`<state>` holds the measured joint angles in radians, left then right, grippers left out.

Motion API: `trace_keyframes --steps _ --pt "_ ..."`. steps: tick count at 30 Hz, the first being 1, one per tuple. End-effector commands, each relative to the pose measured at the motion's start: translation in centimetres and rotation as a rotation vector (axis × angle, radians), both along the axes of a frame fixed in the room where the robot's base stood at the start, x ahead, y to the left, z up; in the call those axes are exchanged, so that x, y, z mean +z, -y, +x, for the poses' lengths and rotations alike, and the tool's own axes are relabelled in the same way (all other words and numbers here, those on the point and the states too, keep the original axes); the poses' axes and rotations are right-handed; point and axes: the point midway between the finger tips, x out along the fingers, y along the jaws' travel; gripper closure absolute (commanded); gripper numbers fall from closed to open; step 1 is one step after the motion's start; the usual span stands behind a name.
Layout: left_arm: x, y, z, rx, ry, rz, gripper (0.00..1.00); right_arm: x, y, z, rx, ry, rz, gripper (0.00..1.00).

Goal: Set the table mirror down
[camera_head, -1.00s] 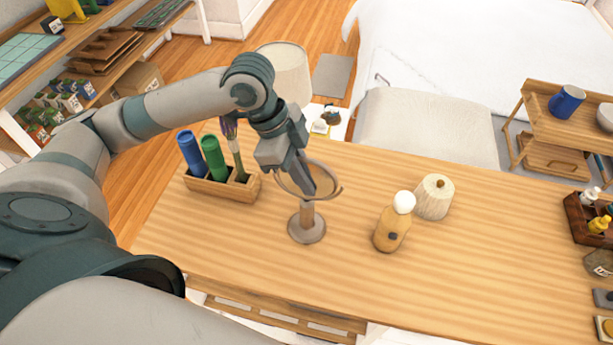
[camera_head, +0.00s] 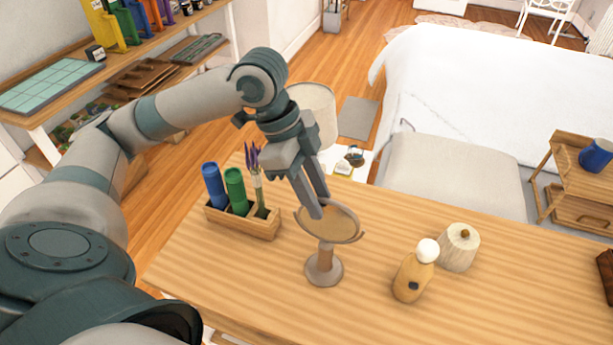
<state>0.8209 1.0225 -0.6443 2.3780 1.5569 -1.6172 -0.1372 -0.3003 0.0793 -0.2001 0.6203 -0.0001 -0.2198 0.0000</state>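The table mirror (camera_head: 345,226) stands upright on the wooden table (camera_head: 480,318), its round base (camera_head: 323,269) resting on the top. Its round head is tilted and faces mostly upward. My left gripper (camera_head: 320,206) is at the upper left rim of the mirror's head, pointing down. Its two fingers are spread apart, with a gap between them. One fingertip overlaps the rim in the picture; I cannot tell whether it touches. My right gripper is not in view.
A wooden holder (camera_head: 243,222) with blue and green tubes and a brush stands left of the mirror. A tan bottle (camera_head: 411,281) and a pale wooden jar (camera_head: 459,250) stand to the right. The table's front middle is clear.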

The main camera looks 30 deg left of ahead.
Motion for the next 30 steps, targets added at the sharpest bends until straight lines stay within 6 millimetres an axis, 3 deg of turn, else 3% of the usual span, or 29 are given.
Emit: trace_keyframes --steps 6,12,30 --pt "3.1 -1.3 -0.2 0.001 0.003 0.000 0.72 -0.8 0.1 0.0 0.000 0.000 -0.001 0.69" --pt "4.6 -1.9 -0.4 0.002 0.000 0.000 0.72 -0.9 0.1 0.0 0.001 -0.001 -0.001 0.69" --pt "4.9 -2.0 -0.4 0.001 -0.001 0.000 0.72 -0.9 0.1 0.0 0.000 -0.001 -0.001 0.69"
